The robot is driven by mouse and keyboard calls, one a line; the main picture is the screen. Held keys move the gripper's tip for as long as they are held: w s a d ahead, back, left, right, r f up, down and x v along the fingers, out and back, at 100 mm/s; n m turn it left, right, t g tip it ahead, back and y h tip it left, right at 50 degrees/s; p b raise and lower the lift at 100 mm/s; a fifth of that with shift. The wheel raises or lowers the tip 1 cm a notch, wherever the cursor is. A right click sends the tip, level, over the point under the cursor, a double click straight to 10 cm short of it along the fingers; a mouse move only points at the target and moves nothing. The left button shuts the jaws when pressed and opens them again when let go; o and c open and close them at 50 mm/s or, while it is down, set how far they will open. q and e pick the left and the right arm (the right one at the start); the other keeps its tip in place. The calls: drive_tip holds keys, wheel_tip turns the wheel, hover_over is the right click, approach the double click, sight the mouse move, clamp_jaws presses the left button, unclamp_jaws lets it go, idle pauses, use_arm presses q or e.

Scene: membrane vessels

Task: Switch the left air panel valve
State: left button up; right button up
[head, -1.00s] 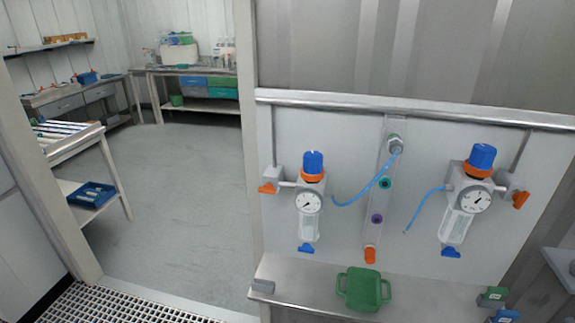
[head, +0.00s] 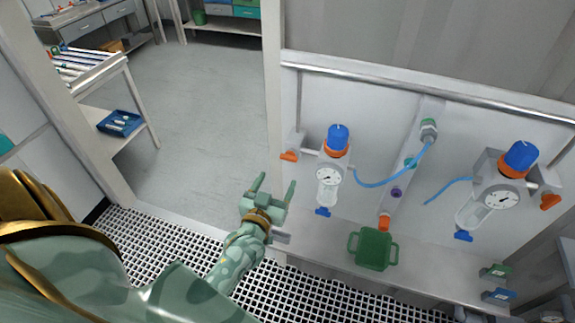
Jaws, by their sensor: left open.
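The air panel (head: 298,176) shows on the right in the head view. Its left unit (head: 334,160) has a blue cap, an orange ring, a round gauge and a clear bowl. An orange valve handle (head: 289,156) sits at the left end of this unit, on a grey block. My left gripper (head: 272,184) is open and empty, with its two fingers pointing up. In the picture it is below and a little left of the orange handle, apart from it. My right gripper is not in view.
A second unit (head: 503,190) with another orange handle (head: 550,201) is on the right. A green container (head: 373,249) stands on the ledge (head: 330,250) below the panel. A grated floor (head: 150,245) lies in front. An open doorway is on the left.

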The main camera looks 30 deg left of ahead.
sight(288, 159)
use_arm(q)
drive_tip(key=b+x, duration=0.3)
drive_tip(key=x, duration=0.4)
drive_tip(key=shift+w+f, duration=0.15)
drive_tip(key=shift+f, duration=0.05)
drive_tip(key=shift+w+a+r, duration=0.1)
drive_tip(key=shift+w+a, duration=0.1)
drive_tip(key=shift+w, duration=0.5)
drive_tip(key=c, duration=1)
